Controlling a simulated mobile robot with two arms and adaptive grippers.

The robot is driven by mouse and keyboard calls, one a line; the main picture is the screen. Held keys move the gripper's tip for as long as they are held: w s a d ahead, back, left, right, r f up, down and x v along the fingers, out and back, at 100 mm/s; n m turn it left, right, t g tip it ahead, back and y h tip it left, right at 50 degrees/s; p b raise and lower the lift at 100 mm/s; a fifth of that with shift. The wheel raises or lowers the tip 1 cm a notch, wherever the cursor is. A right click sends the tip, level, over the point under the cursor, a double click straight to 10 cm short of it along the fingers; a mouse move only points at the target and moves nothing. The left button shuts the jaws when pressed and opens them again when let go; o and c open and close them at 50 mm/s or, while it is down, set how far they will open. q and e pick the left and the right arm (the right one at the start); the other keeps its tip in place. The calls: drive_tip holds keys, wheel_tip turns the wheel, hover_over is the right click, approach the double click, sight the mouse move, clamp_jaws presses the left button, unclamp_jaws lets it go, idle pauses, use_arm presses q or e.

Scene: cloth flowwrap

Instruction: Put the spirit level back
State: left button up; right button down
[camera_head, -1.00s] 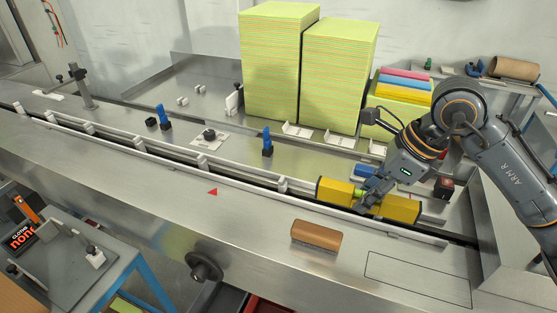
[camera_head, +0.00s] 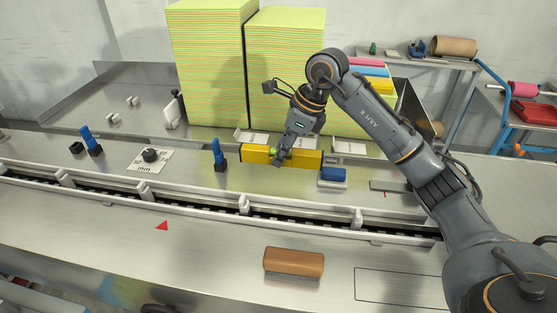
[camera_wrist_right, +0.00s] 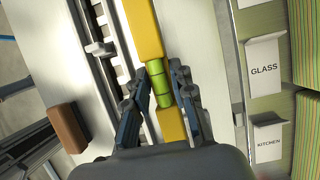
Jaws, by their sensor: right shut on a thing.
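The yellow spirit level (camera_head: 308,158), with a green vial in its middle, is held by my right gripper (camera_head: 281,158). It lies crosswise in the head view, in front of the tall cloth stacks and behind the conveyor channel. In the right wrist view the level (camera_wrist_right: 145,32) runs between the two fingers of my right gripper (camera_wrist_right: 163,72), which is shut on it around the green vial (camera_wrist_right: 158,85). I cannot tell whether the level touches the deck. A thin dark rectangle is outlined on the bare front deck (camera_head: 400,286). My left gripper is not in view.
A wooden brush (camera_head: 293,261) lies on the front deck, left of the outline. The railed conveyor channel (camera_head: 120,193) crosses the machine. A blue clamp (camera_head: 218,152) stands left of the level and a blue block (camera_head: 333,174) right. Yellow-green cloth stacks (camera_head: 208,65) rise behind.

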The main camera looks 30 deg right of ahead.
sight(274, 175)
drive_tip(key=w+f, duration=0.1)
drive_tip(key=w+d+f, duration=0.1)
drive_tip(key=f, duration=0.1)
drive_tip(key=shift+w+p, duration=0.25)
drive_tip(key=shift+p, duration=0.05)
drive_tip(key=f, duration=0.1)
drive_tip(key=f+p, duration=0.1)
drive_tip(key=f, duration=0.1)
drive_tip(key=shift+w+f, duration=0.15)
drive_tip(key=shift+w, duration=0.1)
drive_tip(key=shift+f, duration=0.2)
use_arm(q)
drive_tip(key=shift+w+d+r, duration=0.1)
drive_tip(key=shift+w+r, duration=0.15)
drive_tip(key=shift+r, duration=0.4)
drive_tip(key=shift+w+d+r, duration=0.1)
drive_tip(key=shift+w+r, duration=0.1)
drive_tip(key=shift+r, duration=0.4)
use_arm(e)
drive_tip(key=shift+f, duration=0.25)
drive_tip(key=c, duration=1.1)
unclamp_jaws()
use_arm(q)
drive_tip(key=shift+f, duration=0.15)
use_arm(e)
drive_tip(key=shift+s+r, duration=0.1)
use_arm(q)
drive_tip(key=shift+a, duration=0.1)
